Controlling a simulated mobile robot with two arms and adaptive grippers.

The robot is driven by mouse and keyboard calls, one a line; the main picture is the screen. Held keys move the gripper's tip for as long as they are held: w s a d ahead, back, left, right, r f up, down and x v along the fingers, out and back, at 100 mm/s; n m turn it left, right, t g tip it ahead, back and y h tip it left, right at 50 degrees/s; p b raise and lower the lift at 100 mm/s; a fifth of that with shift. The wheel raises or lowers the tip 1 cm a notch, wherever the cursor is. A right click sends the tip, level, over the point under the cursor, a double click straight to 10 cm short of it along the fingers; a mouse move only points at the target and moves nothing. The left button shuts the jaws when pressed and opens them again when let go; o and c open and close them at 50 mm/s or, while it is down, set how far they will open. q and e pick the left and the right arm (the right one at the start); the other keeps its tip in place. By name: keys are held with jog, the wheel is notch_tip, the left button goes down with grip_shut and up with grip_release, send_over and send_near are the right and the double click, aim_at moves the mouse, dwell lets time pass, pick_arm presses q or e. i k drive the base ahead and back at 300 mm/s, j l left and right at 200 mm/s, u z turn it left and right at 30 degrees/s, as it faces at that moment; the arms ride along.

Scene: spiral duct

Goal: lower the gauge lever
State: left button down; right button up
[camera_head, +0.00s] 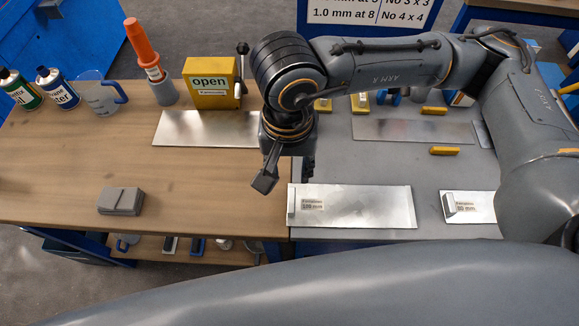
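The yellow gauge box (211,92) stands on the wooden bench with a green-on-white "open" label on its front. Its lever (241,66) rises upright on the box's right side, with a black knob at the top. My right gripper (286,180) points down over the bench, in front and to the right of the box. Its fingers are apart with nothing visible between them, and it does not touch the lever. My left gripper is not in view.
A metal sheet (190,128) lies in front of the box. An orange-nozzled bottle (143,48), a jug (98,93) and two cans stand at the back left. A grey block (121,201) lies at front left. Marked metal plates (360,206) lie on the grey bench at right.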

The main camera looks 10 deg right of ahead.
aim_at(242, 49)
jog(key=k+l+u, duration=0.1)
jog(key=u, duration=0.3)
jog(key=k+l+u, duration=0.1)
jog(key=u, duration=0.3)
jog(key=k+l+u, duration=0.1)
jog(key=u, duration=0.3)
jog(key=k, duration=0.05)
